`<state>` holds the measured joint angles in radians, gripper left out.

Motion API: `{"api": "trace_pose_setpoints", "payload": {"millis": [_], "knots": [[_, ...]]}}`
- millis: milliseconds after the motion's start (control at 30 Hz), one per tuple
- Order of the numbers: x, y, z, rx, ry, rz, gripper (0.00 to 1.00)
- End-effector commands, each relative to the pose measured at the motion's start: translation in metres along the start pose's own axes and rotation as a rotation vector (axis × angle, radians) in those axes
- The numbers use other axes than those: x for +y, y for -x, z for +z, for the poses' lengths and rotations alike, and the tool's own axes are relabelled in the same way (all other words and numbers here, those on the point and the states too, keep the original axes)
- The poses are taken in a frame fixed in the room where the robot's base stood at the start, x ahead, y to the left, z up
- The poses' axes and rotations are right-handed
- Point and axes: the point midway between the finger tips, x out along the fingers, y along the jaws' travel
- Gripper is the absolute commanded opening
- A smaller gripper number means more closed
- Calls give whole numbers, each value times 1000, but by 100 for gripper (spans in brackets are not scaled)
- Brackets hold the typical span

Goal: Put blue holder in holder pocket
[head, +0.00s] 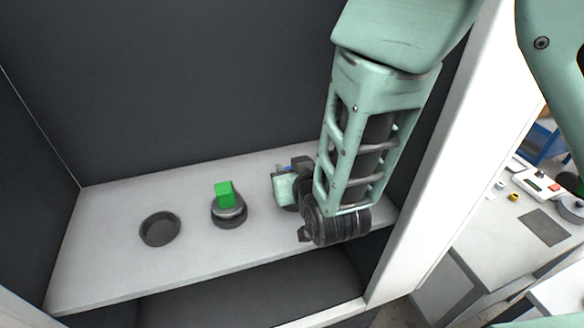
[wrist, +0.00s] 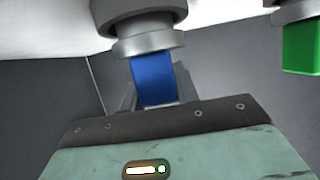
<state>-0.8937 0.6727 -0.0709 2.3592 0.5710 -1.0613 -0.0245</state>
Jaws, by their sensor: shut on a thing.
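My gripper (head: 287,187) is at the right part of the shelf in the head view, and my arm hides much of that spot. In the wrist view, my gripper's fingers are shut on the blue holder (wrist: 154,78). A grey metal collar (wrist: 148,43) joins the blue part. The collar meets a dark round pocket (wrist: 135,14) against the pale shelf; how deep it sits in it I cannot tell. In the head view only a small blue patch (head: 288,168) of the holder shows behind my gripper.
A green holder (head: 225,194) stands upright in a dark round pocket left of my gripper; it also shows in the wrist view (wrist: 302,45). An empty dark round pocket (head: 160,230) is farther left on the shelf (head: 95,270). Dark cabinet walls enclose the shelf.

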Motion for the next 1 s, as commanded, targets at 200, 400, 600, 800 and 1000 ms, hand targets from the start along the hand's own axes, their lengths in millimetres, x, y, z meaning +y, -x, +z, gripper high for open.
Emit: {"api": "trace_pose_setpoints", "payload": {"millis": [200,400,600,800,1000], "knots": [[0,-1,3,0,0,0,39],[0,-1,2,-1,0,1,53],[0,0,0,0,1,0,53],[0,22,1,0,1,-1,53],[-1,56,1,0,0,-3,53]]}}
